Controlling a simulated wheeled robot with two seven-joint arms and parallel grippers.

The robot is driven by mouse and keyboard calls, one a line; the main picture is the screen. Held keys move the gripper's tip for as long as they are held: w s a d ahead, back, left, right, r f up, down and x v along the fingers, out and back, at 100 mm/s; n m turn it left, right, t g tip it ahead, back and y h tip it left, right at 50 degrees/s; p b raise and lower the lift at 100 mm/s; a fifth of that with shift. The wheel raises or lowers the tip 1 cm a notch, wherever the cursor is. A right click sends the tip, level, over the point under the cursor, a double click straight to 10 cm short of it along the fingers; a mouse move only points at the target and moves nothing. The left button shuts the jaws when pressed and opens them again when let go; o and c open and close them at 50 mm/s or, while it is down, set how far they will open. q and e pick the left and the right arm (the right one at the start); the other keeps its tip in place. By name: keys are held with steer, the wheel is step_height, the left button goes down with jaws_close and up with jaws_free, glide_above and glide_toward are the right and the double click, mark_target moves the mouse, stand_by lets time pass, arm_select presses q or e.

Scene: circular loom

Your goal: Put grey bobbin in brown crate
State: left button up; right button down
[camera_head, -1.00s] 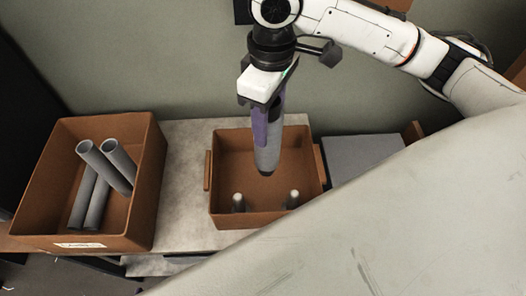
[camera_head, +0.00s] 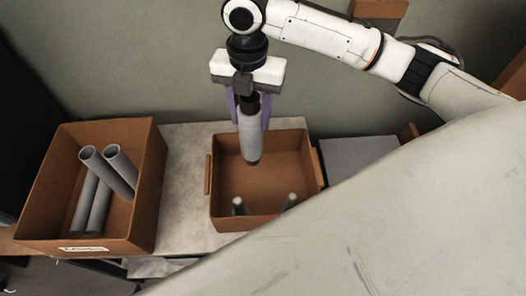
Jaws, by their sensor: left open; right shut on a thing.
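My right gripper (camera_head: 250,110) hangs from the arm that comes in from the right. Its purple fingers are shut on a grey bobbin (camera_head: 250,142), a near-upright tube held above the middle brown crate (camera_head: 262,222). That crate is open, with two short light pegs (camera_head: 239,205) near its front wall. A larger brown crate (camera_head: 147,195) at the left holds several grey tubes (camera_head: 97,200), some lying and some leaning, and has a white label on its front. My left gripper is out of view.
Both crates stand on a pale grey table (camera_head: 182,175), with a clear strip between them. A grey flat-topped block (camera_head: 355,155) is right of the middle crate. A large pale surface (camera_head: 400,220) covers the lower right. A wall is behind.

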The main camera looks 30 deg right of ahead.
mark_target(250, 139)
steer(key=n, duration=0.2)
steer(key=w+n, duration=0.1)
steer(key=n, duration=0.2)
steer(key=shift+w+d+f+n, duration=0.1)
steer(key=shift+w+f+n, duration=0.2)
steer(key=shift+f, duration=0.1)
step_height(250, 139, down, 10)
steer(key=shift+p, duration=0.3)
steer(key=c, duration=0.9)
jaws_free()
steer(key=shift+f, duration=0.15)
steer(key=shift+c, duration=0.2)
step_height(250, 139, up, 12)
steer(key=shift+r, duration=0.2)
